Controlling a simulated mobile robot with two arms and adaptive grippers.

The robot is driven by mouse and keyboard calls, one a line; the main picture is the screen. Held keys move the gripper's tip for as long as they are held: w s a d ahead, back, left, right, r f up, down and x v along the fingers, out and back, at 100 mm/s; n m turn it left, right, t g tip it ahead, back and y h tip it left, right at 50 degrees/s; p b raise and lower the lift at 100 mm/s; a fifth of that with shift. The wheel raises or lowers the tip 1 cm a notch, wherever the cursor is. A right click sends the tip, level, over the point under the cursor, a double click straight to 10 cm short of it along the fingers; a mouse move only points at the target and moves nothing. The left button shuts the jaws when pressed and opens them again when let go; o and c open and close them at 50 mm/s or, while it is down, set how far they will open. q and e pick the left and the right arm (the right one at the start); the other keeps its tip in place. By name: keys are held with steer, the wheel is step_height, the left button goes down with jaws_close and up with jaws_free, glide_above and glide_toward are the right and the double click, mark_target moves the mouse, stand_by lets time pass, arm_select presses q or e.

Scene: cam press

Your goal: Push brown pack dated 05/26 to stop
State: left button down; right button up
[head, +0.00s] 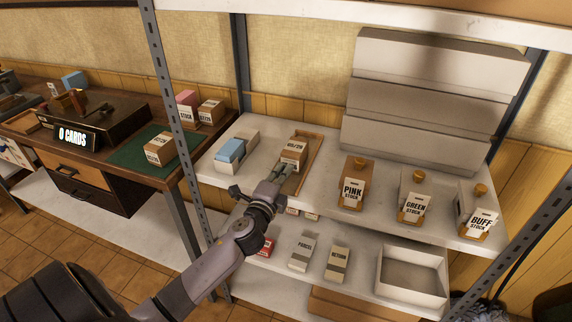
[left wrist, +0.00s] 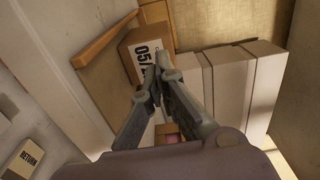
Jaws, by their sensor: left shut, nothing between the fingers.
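A brown pack (head: 294,150) with a white date label stands at the far part of a shallow wooden-edged lane on the upper shelf. In the left wrist view the pack (left wrist: 143,52) shows "05/" on its label; the last digits are covered or too small to read surely. My left gripper (head: 286,166) is shut and empty, its fingertips right at the near face of the pack. I cannot tell whether they touch it. The lane's wooden rail (head: 313,166) runs along the right of the pack. My right gripper is not in view.
A carton with blue contents (head: 231,150) stands left of the pack. A lower shelf holds a white bin (head: 410,280).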

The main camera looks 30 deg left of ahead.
mark_target(297, 147)
arm_select(q)
steer(key=shift+w+a, duration=0.15)
steer(key=shift+w, duration=0.8)
steer(key=shift+w+a, duration=0.1)
steer(key=shift+w, duration=0.15)
steer(key=b+x, duration=0.2)
steer(key=x, duration=0.8)
steer(key=shift+s, duration=0.1)
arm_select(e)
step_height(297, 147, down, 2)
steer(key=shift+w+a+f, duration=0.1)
